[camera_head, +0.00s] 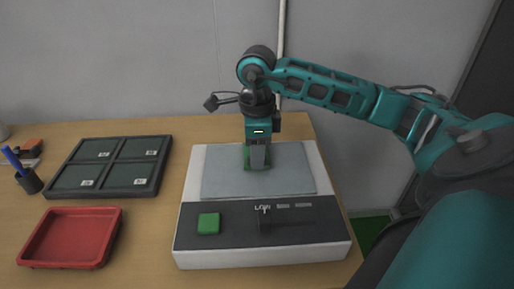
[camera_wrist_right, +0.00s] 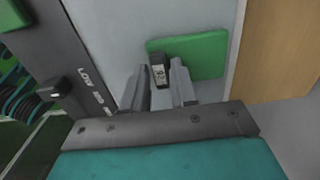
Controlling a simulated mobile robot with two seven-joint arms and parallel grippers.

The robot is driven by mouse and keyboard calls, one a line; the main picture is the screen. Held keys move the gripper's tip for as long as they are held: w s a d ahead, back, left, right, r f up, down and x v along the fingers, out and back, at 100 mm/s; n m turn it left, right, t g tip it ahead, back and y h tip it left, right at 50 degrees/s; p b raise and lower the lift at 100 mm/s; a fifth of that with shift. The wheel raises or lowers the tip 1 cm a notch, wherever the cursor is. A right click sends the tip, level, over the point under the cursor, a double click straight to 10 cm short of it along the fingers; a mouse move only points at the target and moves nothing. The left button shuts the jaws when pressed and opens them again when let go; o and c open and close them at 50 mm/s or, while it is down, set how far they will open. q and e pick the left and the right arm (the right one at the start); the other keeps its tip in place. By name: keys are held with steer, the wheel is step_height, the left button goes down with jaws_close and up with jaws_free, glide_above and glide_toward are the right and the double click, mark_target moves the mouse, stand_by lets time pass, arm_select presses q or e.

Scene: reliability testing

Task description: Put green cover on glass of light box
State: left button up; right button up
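The light box (camera_head: 262,254) stands on the table with its pale grey glass (camera_head: 225,180) on top. In the right wrist view the cover (camera_wrist_right: 205,55) looks flat over the glass (camera_wrist_right: 115,30), with a small dark labelled handle (camera_wrist_right: 160,76). My right gripper (camera_wrist_right: 160,72) points down, its fingers on either side of this handle with narrow gaps visible. It looks open. My left gripper is not in view.
The light box front has a green button (camera_head: 208,223) and a dark switch (camera_head: 264,222). To the left are a dark compartmented tray (camera_head: 112,165), a red tray (camera_head: 70,238) and a pen cup (camera_head: 30,182). A wall stands behind the table.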

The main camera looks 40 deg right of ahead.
steer(key=shift+o, duration=1.2)
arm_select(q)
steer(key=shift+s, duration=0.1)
arm_select(e)
steer(key=shift+r, duration=0.55)
arm_select(q)
steer(key=p, duration=0.1)
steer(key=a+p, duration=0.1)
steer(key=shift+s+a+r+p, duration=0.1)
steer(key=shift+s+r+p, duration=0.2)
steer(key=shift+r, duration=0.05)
arm_select(e)
step_height(320, 180, up, 11)
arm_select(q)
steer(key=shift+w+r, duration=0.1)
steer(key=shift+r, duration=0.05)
arm_select(e)
steer(key=shift+r, duration=0.1)
steer(key=shift+s, duration=0.1)
